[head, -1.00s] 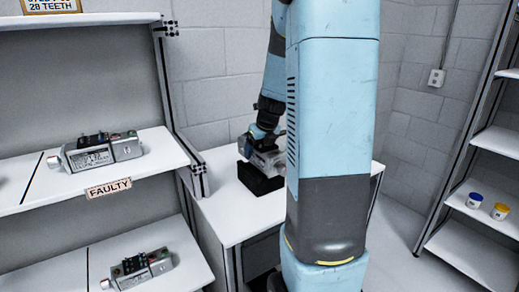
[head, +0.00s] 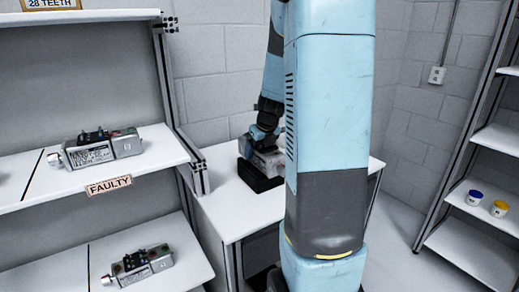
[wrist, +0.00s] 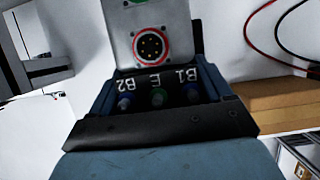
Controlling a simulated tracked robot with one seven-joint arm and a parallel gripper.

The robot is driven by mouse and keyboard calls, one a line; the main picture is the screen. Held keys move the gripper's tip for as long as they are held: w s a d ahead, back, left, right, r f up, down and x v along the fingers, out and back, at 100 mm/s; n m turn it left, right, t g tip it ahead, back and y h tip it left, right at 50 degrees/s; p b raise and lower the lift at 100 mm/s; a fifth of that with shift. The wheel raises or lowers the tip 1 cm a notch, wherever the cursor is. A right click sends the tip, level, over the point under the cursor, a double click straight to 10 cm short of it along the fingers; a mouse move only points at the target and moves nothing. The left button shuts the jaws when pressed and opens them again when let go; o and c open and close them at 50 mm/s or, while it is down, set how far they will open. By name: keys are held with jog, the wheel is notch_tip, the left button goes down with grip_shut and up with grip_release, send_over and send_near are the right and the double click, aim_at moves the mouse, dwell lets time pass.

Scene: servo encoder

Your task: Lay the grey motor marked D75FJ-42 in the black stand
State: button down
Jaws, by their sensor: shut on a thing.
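A grey motor (head: 268,162) is in my gripper (head: 262,143) over the white bench, partly hidden by my arm. The black stand (head: 262,182) is right under the motor; the motor is in or just above it, and I cannot tell whether it rests on the stand. In the wrist view, the motor (wrist: 185,35) shows a round connector with pins and a terminal block marked B1, E, B2. My gripper (wrist: 150,125) is shut on it. The mark D75FJ-42 cannot be read here.
A shelf at left holds another grey motor (head: 100,149) above a FAULTY label (head: 109,186), and one more motor (head: 138,266) below. The white bench (head: 225,205) is clear left of the stand. A shelf at right holds blue-lidded (head: 474,198) and yellow-lidded (head: 500,208) jars.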

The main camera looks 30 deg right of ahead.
jog(key=shift+f, duration=0.4)
dwell(0.3)
jog(key=shift+c, duration=1.1)
grip_release()
jog(key=shift+o, duration=1.1)
jog(key=shift+f, duration=0.15)
jog(key=v, duration=1.4)
jog(key=shift+f, duration=0.1)
